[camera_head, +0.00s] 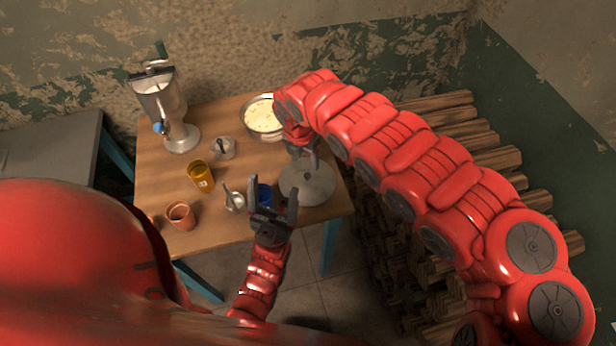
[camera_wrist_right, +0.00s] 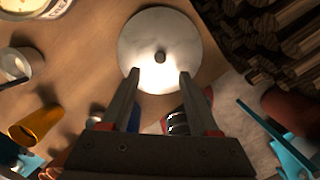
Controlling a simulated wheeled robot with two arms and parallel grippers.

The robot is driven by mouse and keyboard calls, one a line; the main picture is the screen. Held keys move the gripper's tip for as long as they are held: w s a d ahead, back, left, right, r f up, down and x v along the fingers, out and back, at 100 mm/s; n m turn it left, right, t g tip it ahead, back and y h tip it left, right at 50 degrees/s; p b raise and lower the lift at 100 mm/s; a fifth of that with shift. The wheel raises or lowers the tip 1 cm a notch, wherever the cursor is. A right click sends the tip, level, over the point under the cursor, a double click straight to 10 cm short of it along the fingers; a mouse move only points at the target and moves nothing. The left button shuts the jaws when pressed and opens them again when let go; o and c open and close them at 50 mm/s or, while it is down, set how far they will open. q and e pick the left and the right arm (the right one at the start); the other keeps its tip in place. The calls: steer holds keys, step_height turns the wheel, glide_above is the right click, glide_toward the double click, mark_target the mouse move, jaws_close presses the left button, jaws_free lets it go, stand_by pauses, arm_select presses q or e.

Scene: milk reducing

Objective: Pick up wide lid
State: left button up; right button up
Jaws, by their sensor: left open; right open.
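The wide lid (camera_head: 318,186) is a flat grey disc lying near the right front corner of the wooden table. In the right wrist view the lid (camera_wrist_right: 150,30) shows whole from above, with a small dark knob (camera_wrist_right: 160,57) at its middle. My right gripper (camera_head: 303,157) is over the lid, open and empty. In the wrist view its fingertips (camera_wrist_right: 159,75) overlap the lid's near edge, one on each side of the knob's line; the height gap is hard to tell. My left gripper (camera_head: 273,194) is open and empty, low at the table's front edge.
A bowl of pale contents (camera_head: 262,117) stands behind the lid. A blue cup (camera_head: 264,193) is close behind my left gripper. Stacked logs (camera_head: 460,125) lie right of the table.

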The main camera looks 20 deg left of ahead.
mark_target(307, 175)
step_height(307, 175, down, 3)
steer(key=shift+w+r, duration=0.1)
steer(key=shift+w, duration=0.05)
step_height(307, 175, down, 4)
steer(key=shift+w+r+p, duration=0.1)
steer(key=shift+p, duration=0.8)
steer(key=shift+w+d+f, duration=0.15)
steer(key=shift+w+f, duration=0.1)
steer(key=shift+f, duration=0.5)
jaws_close()
